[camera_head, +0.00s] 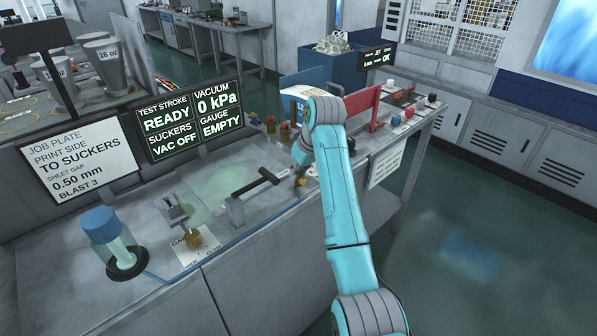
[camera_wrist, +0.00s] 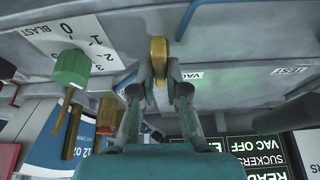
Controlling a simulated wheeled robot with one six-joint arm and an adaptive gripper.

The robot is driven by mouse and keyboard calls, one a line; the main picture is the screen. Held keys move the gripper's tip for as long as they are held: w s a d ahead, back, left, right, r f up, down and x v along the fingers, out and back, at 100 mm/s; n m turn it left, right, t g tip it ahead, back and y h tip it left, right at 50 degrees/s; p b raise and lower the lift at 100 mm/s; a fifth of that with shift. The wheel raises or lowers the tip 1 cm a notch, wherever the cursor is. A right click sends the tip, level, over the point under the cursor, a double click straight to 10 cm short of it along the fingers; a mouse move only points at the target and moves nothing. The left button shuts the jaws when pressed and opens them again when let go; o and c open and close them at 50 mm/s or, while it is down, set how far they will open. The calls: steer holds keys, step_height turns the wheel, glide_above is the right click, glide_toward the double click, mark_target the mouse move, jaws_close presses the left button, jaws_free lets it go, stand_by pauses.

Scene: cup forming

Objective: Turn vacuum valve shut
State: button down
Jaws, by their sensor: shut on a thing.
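The brass vacuum valve handle (camera_wrist: 158,50) sits on the grey machine's face beside a label reading VAC in the wrist view. My gripper (camera_wrist: 160,74) is shut on this handle, one finger on each side of it. In the head view my gripper (camera_head: 299,178) is at the bench's front edge, partly hidden by my arm, and the valve is hard to make out there. The status display (camera_head: 184,122) reads VAC OFF, vacuum 0 kPa, gauge EMPTY and test stroke READY.
A green blast knob (camera_wrist: 72,68) with a numbered label is left of my gripper in the wrist view. A black-handled lever (camera_head: 255,184), a gauge fixture (camera_head: 177,212) and a blue-capped jar (camera_head: 107,235) stand on the bench. The floor at right is clear.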

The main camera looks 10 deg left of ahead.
steer(key=shift+n, duration=0.5)
steer(key=c, duration=1.2)
jaws_free()
steer(key=shift+d+r, duration=0.1)
steer(key=v, duration=0.7)
steer(key=shift+d+r, duration=0.1)
